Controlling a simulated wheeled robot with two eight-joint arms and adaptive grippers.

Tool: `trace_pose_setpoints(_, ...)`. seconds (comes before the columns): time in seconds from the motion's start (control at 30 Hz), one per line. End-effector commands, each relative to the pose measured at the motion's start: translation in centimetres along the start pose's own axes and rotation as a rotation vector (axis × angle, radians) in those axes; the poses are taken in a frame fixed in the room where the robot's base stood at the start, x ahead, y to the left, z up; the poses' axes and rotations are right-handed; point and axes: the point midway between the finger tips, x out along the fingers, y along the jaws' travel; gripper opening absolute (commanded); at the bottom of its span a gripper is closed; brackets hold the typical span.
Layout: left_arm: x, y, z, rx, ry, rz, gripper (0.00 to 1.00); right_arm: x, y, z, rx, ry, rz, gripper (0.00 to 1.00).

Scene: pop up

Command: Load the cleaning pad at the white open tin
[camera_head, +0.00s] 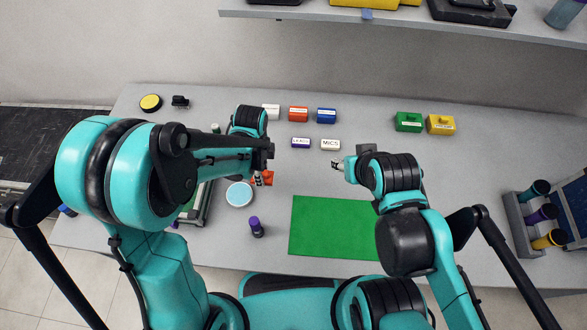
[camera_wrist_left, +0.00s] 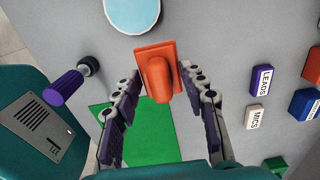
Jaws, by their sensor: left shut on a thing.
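The orange cleaning pad (camera_wrist_left: 157,70), a flat block with a raised grip, is between the fingertips of my left gripper (camera_wrist_left: 158,84). In the head view the pad (camera_head: 267,178) shows just past the left gripper (camera_head: 262,181), partly hidden by it. The white round tin (camera_head: 239,194), with a pale blue inside, stands on the table just left of and below the pad. In the left wrist view the tin (camera_wrist_left: 132,14) is cut by the top edge, apart from the pad. My right gripper (camera_head: 338,165) is over the table right of centre; its finger gap is too small to judge.
A green mat (camera_head: 335,228) lies at the front middle. Labelled blocks, including a purple one (camera_head: 300,143) and a white one (camera_head: 331,145), sit behind. A shelf (camera_head: 400,18) hangs above.

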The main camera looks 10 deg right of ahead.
Motion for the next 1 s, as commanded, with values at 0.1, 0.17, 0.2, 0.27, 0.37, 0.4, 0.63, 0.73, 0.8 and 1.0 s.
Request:
trace_pose_setpoints(0.1,0.1,1.0,4.0,-0.008,0.000,0.000,0.19,-0.4,0.0,-0.3,0.000,0.000,0.000,0.45)
trace_pose_setpoints(0.17,0.3,1.5,5.4,-0.006,0.000,0.000,0.19,-0.5,0.0,-0.4,0.000,0.000,0.000,0.45)
trace_pose_setpoints(0.2,0.3,1.8,6.2,-0.005,0.000,0.000,0.19,-0.6,0.0,-0.4,0.000,0.000,0.000,0.45)
trace_pose_setpoints(0.27,0.4,2.1,7.1,-0.003,0.000,0.001,0.19,-0.7,0.0,-0.5,0.000,0.000,0.000,0.45)
trace_pose_setpoints(0.37,0.6,2.5,8.0,0.000,0.000,0.001,0.19,-0.7,0.0,-0.5,0.000,0.000,0.000,0.45)
trace_pose_setpoints(0.4,0.6,2.6,8.2,0.000,0.000,0.001,0.19,-0.7,0.0,-0.5,0.000,0.000,0.000,0.45)
trace_pose_setpoints(0.63,1.8,2.6,8.3,0.001,0.000,0.001,0.19,0.1,0.0,0.1,0.000,0.000,0.000,0.45)
trace_pose_setpoints(0.73,2.8,2.6,8.3,0.001,0.000,0.001,0.19,0.7,0.0,0.5,0.000,0.000,0.000,0.45)
trace_pose_setpoints(0.8,3.6,2.6,8.3,0.001,0.000,0.001,0.19,1.2,0.0,0.9,0.000,0.000,0.000,0.45)
trace_pose_setpoints(1.0,5.8,2.6,8.3,0.001,0.000,0.001,0.19,2.5,0.0,1.8,0.000,0.000,0.000,0.45)
